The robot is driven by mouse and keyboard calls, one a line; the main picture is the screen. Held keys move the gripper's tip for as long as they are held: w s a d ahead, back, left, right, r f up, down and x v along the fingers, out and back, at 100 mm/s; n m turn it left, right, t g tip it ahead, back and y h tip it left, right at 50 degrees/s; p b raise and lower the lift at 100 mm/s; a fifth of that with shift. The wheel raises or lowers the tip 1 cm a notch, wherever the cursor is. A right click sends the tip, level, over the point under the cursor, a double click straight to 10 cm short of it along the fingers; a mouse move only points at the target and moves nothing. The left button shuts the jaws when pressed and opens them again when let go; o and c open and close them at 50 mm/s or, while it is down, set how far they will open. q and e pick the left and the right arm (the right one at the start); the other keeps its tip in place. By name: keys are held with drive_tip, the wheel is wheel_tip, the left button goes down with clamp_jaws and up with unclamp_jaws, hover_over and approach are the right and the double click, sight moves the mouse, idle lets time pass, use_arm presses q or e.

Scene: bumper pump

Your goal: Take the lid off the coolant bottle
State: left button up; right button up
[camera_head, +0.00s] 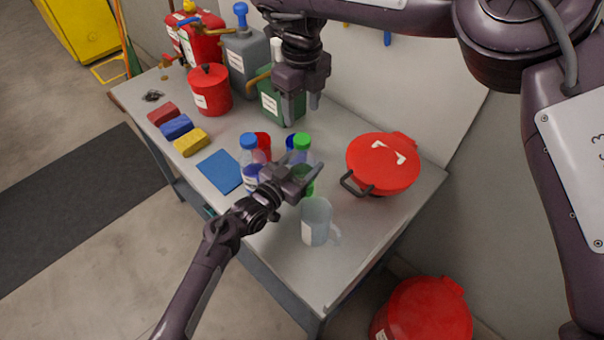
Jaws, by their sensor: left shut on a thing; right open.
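A clear bottle with a green lid (302,141) stands upright on the workbench, with green showing low in its body. I cannot read its label. My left gripper (311,176) is shut on this bottle's body below the lid and hides part of it. A second clear bottle with a blue lid (249,141) and blue contents stands to the left. Which of the two is the coolant bottle cannot be read. Both lids are on. My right gripper (300,106) is open and empty, pointing down above and behind the green-lidded bottle.
The workbench (345,270) also holds a clear pitcher (315,222), a red lidded container (383,162), a blue mat (219,171), coloured blocks (177,127), a red pot (210,92) and green and grey cans behind. Its front right is clear.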

sight(302, 138)
use_arm(q)
drive_tip(key=c, duration=0.5)
clamp_jaws()
use_arm(e)
drive_tip(key=shift+m, duration=0.3)
drive_tip(key=m, duration=0.6)
drive_tip(key=shift+m, duration=0.4)
drive_tip(key=m, duration=0.6)
drive_tip(key=shift+w+a+m, duration=0.1)
drive_tip(key=shift+m, duration=0.2)
drive_tip(key=m, duration=0.6)
drive_tip(key=shift+m, duration=0.3)
drive_tip(key=m, duration=2.4)
drive_tip(key=shift+f, duration=4)
